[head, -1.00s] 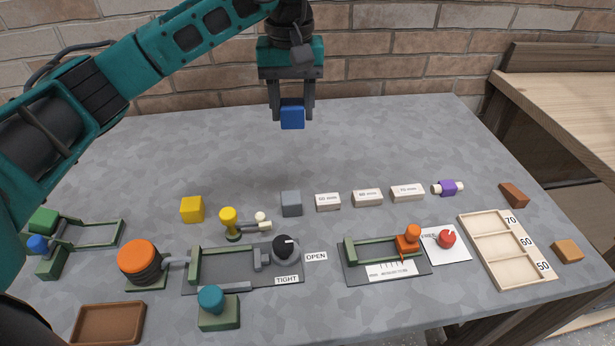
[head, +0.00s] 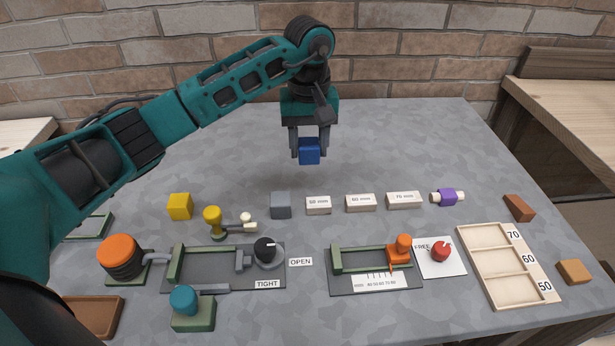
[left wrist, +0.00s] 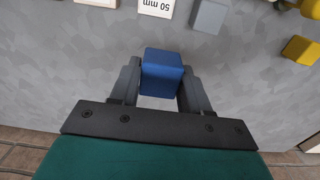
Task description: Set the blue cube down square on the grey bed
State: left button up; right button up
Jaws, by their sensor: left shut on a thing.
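My left gripper (head: 309,150) is shut on the blue cube (head: 309,156) and holds it in the air over the rear middle of the table. In the left wrist view the blue cube (left wrist: 162,75) sits between the two fingers, with its far part sticking out past them. A dark grey bed (head: 212,268) lies at the front left-centre, with a green fixed jaw (head: 176,264) on its left and a grey jaw (head: 242,260) by a black knob (head: 266,250) on its right. The space between these jaws looks empty. My right gripper is out of view.
A grey cube (head: 281,205), labelled white blocks (head: 360,203) and a yellow cube (head: 180,206) stand between the held cube and the bed. A yellow-knobbed clamp (head: 213,222) is behind the bed, a teal-knobbed piece (head: 184,300) before it. A second fixture (head: 370,268) stands right.

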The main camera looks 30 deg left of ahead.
aim_at(309, 190)
pick_arm(q)
notch_tip(309, 190, down, 9)
jog(key=shift+r, duration=0.15)
dwell(0.4)
jog(key=shift+f+b, duration=0.2)
jog(key=shift+b, duration=0.15)
jog(key=o, duration=1)
jog(key=shift+o, duration=0.2)
jog(key=shift+r, duration=0.2)
